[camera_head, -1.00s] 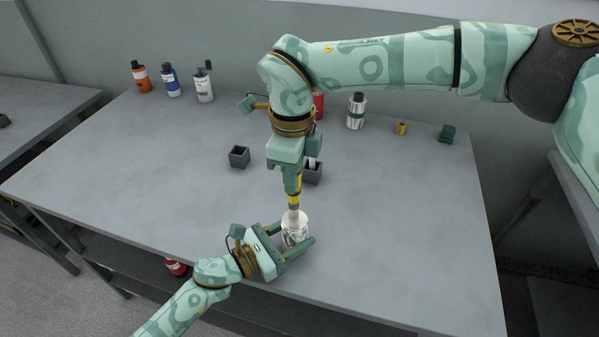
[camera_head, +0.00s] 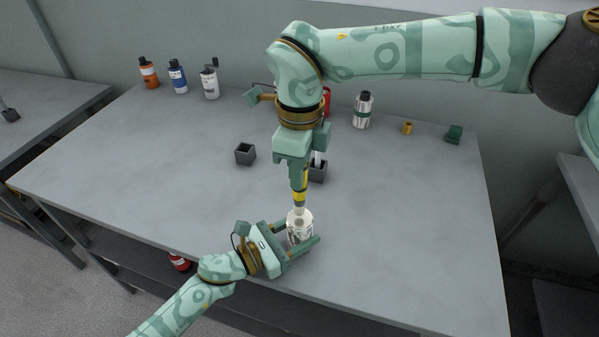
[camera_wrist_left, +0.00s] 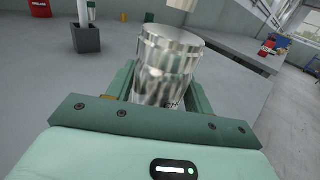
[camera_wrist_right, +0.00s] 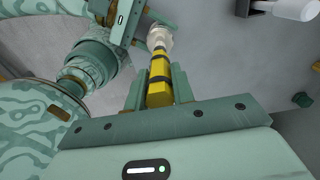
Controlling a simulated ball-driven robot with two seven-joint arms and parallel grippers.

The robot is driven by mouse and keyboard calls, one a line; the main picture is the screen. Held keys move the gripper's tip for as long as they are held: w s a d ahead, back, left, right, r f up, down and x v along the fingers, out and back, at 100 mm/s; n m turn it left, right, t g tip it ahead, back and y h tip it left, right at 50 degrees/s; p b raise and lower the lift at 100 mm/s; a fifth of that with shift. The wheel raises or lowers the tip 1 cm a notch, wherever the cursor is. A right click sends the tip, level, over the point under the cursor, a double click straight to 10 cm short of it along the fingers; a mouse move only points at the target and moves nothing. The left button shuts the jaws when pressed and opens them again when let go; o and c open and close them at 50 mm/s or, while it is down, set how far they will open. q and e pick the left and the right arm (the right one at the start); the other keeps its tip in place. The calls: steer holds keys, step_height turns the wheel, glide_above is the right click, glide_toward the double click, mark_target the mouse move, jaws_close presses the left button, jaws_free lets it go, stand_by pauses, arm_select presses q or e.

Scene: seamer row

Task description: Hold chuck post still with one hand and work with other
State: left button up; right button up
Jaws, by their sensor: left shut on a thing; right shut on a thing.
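The chuck post, a shiny silver cylinder (camera_head: 299,231), stands upright near the table's front edge. My left gripper (camera_head: 302,235) is shut on it from the side; in the left wrist view the post (camera_wrist_left: 166,68) sits between both fingers. My right gripper (camera_head: 299,180) is above, shut on a yellow-and-black tool (camera_head: 301,197) that points straight down. The tool's pale lower end is at the post's top; I cannot tell whether they touch. The right wrist view shows the tool (camera_wrist_right: 159,88) between the fingers.
Two small dark square holders, one at left (camera_head: 245,154) and one behind my right gripper (camera_head: 318,172), stand on the grey table (camera_head: 410,220). Bottles, a silver can (camera_head: 362,110), a brass piece (camera_head: 407,128) and a green block (camera_head: 454,134) line the back. The table's right side is clear.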

steer(key=shift+r, duration=2.7)
arm_select(q)
steer(key=o, duration=1.1)
